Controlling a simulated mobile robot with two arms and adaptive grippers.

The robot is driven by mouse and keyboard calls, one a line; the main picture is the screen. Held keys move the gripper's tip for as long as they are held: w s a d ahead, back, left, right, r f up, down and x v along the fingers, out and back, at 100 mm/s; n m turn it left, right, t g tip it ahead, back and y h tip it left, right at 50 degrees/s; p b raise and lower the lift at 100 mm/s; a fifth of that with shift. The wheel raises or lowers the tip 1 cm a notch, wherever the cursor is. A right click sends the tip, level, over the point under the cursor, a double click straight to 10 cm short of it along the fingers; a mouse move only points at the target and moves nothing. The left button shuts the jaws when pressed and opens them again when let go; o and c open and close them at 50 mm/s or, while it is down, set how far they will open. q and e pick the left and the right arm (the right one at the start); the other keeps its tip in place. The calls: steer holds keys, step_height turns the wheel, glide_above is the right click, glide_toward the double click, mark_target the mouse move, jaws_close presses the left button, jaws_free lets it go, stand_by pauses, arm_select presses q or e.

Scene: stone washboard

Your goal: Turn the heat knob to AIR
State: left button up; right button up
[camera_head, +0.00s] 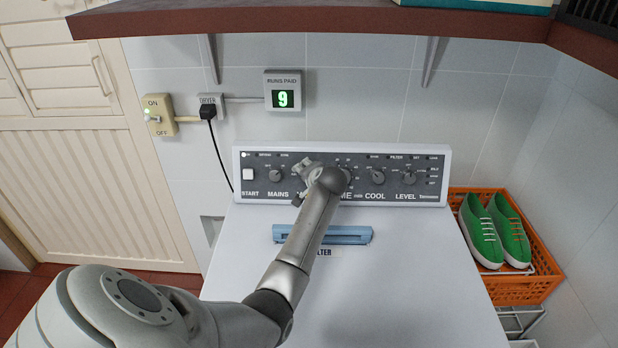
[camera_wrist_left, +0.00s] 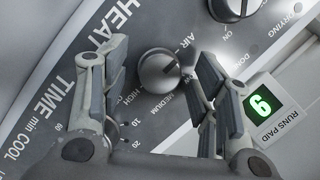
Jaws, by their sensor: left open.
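The heat knob (camera_wrist_left: 156,72) is a round grey dial on the dryer's dark control panel (camera_head: 428,190). In the left wrist view the HEAT label lies at its upper left, with AIR, MEDIUM and HIGH printed around it. A dark mark shows on the right part of its face; I cannot tell exactly which setting it meets. My left gripper (camera_wrist_left: 162,58) is open, with one finger on each side of the knob and visible gaps between. In the head view my left gripper (camera_head: 305,178) and arm hide the heat knob. My right gripper is out of view.
The mains knob (camera_head: 275,176), cool knob (camera_head: 377,177) and level knob (camera_head: 408,178) are near on the same panel. A blue filter handle (camera_head: 345,236) lies below. A shelf (camera_head: 330,20) overhangs the panel. An orange crate (camera_head: 515,290) with green shoes (camera_head: 482,232) stands right.

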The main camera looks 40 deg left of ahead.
arm_select(q)
steer(key=v, duration=1.2)
steer(key=shift+s+f, duration=0.1)
steer(key=shift+f, duration=0.1)
